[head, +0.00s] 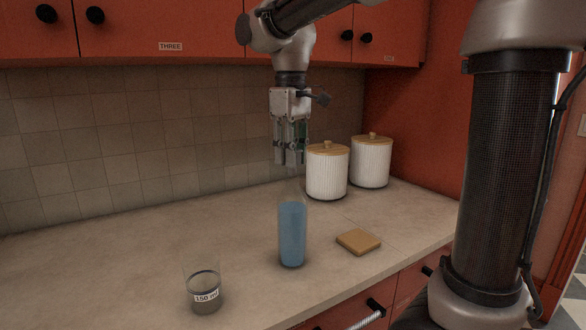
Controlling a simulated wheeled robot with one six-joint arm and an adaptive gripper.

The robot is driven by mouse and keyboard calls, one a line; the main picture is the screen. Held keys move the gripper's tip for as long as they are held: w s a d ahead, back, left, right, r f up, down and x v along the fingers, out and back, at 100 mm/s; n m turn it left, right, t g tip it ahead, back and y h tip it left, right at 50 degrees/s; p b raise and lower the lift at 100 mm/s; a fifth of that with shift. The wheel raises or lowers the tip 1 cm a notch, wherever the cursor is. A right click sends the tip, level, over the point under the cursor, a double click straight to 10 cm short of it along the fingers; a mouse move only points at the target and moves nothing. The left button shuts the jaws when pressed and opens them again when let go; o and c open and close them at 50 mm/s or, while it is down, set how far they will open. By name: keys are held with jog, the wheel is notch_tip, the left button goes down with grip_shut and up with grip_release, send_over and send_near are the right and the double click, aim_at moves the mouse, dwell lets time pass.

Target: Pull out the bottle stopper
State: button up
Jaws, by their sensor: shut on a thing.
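A clear glass bottle (292,234) with blue liquid stands upright on the counter, with a narrow, faint neck above the liquid. My gripper (289,158) points straight down over the bottle, with its fingertips at about the height of the neck's top. Its fingers are close together and shut on the bottle stopper, which the fingers mostly hide. I cannot tell whether the stopper still sits in the neck or is clear of it.
A glass beaker (205,296) labelled 150 ml stands at the front left. A wooden coaster (358,242) lies right of the bottle. Two white ribbed canisters (327,175) (371,164) with wooden lids stand behind. Red cupboards (160,28) hang above. The counter's left is clear.

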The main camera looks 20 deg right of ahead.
jog(key=shift+r, duration=1.9)
jog(key=shift+f, duration=0.1)
